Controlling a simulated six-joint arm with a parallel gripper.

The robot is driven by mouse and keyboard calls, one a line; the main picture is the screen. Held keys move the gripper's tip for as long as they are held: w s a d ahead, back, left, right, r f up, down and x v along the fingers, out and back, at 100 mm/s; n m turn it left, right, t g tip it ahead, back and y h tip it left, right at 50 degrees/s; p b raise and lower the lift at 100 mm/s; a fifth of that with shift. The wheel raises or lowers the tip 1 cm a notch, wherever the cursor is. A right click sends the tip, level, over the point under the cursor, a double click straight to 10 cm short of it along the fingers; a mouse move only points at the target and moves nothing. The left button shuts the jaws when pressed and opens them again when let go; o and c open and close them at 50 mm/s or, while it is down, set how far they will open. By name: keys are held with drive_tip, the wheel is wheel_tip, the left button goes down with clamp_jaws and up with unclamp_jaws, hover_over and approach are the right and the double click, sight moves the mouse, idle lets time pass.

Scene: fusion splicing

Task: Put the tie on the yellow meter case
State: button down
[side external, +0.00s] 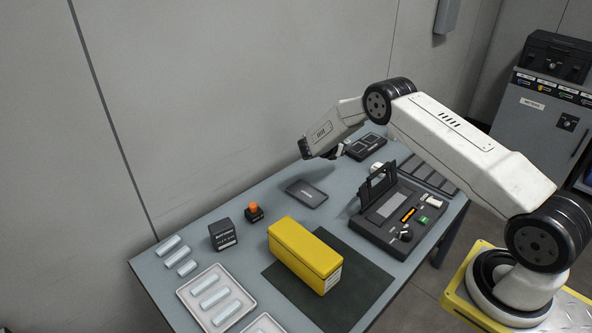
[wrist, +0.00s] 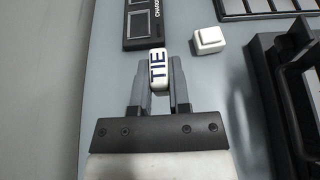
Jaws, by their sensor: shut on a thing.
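The tie (wrist: 158,68) is a small white block with dark "TIE" lettering. In the wrist view it sits between the two fingers of my gripper (wrist: 159,86), which are shut on it. In the side view my gripper (side external: 338,154) is over the far part of the table, and the tie is too small to make out there. The yellow meter case (side external: 297,249) is a long box with a white label on its end. It rests on the dark mat (side external: 352,300), nearer the camera and well apart from my gripper.
A black splicer (side external: 410,220) with a raised lid stands right of the case. A flat dark device (side external: 307,193), an orange-topped button (side external: 254,211) and a black box (side external: 223,235) lie left of it. A charger (wrist: 142,24) and white block (wrist: 208,40) lie near my gripper.

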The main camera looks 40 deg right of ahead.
drive_tip(key=s+a+r+n+t, duration=0.1)
drive_tip(key=s+a+r, duration=0.15)
drive_tip(key=a, duration=0.65)
drive_tip(key=s+a+r+n+t, duration=0.15)
drive_tip(key=s+a, duration=0.25)
drive_tip(key=a, duration=0.5)
drive_tip(key=s+a+r, duration=0.2)
drive_tip(key=s+a, duration=0.1)
drive_tip(key=a, duration=0.6)
drive_tip(key=s+a+r+t, duration=0.1)
drive_tip(key=s+a+r, duration=0.1)
drive_tip(key=s, duration=0.5)
drive_tip(key=s+a+r+n+t, duration=0.1)
drive_tip(key=s+a+r, duration=0.1)
drive_tip(key=s, duration=0.5)
drive_tip(key=s+a+r+n+t, duration=0.1)
drive_tip(key=s+a+r, duration=0.1)
drive_tip(key=s, duration=0.5)
drive_tip(key=shift+a+r+y, duration=0.3)
drive_tip(key=shift+r+y, duration=0.05)
drive_tip(key=shift+y, duration=0.05)
drive_tip(key=shift+w+g, duration=0.1)
drive_tip(key=shift+g, duration=0.15)
hover_over(304, 245)
drive_tip(key=s, duration=0.1)
wheel_tip(304, 245, down, 8)
drive_tip(key=shift+s+d+f, duration=0.1)
drive_tip(key=shift+s, duration=0.05)
drive_tip(key=shift+w+f, duration=0.55)
drive_tip(key=shift+w, duration=0.05)
